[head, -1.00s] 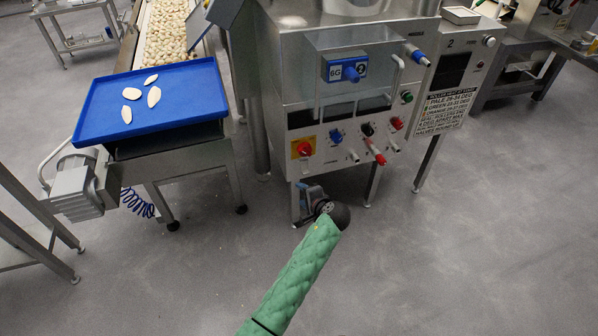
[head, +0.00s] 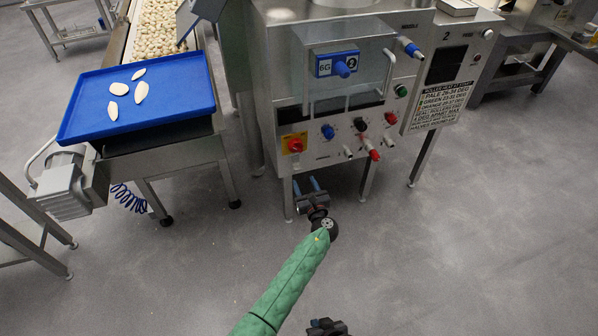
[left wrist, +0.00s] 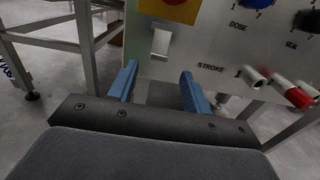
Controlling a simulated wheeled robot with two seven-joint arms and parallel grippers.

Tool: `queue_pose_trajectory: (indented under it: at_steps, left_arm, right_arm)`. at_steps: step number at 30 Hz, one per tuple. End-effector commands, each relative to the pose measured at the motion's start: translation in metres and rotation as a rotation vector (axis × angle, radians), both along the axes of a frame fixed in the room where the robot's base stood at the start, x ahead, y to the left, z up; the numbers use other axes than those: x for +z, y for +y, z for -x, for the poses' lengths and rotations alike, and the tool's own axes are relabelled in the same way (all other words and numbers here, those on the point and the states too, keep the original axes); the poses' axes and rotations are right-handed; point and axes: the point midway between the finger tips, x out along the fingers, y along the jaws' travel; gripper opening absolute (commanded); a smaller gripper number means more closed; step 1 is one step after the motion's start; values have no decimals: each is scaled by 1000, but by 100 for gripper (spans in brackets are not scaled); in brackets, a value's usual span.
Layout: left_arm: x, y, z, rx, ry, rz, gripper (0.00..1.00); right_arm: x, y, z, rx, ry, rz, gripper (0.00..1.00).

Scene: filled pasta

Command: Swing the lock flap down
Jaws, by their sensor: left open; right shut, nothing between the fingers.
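The machine's front panel (head: 325,155) carries a red knob on a yellow plate (head: 294,143). The yellow plate's lower part also shows at the top of the left wrist view (left wrist: 168,8). Just below it there is a small pale metal flap (left wrist: 161,42), which looks like the lock flap; I cannot tell its exact tilt. My left gripper (head: 306,184) is open and empty, below the panel's lower left part. In the left wrist view its two blue fingers (left wrist: 160,78) point up toward the flap, apart from each other. My right gripper (head: 327,326) is shut at the bottom edge, partly cut off.
Several levers and knobs, including a red-tipped lever (head: 373,154), stick out right of the flap. A clear guard with a handle (head: 388,75) is above. A blue tray (head: 180,92) with pasta pieces stands left. The floor (head: 450,260) in front is clear.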

Motion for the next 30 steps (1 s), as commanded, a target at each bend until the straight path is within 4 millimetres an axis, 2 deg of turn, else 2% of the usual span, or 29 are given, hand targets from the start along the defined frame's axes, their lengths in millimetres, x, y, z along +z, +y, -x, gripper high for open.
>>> queue_pose_trajectory:
  at_steps: [12, 18, 26, 30]
  left_arm:
    - [0, 18, -54, 1, 0, 3, 49]
    - [0, 21, -64, 2, 0, 3, 49]
    - [0, 21, -65, 1, 0, 4, 49]
    - [0, 21, -64, 1, 0, 4, 22]
  right_arm:
    - [7, 0, -1, 3, 7, 0, 0]
    - [8, 0, -1, 3, 8, 0, 0]
    - [8, 1, 0, 4, 9, 0, 0]
    - [8, 1, 0, 4, 9, 0, 0]
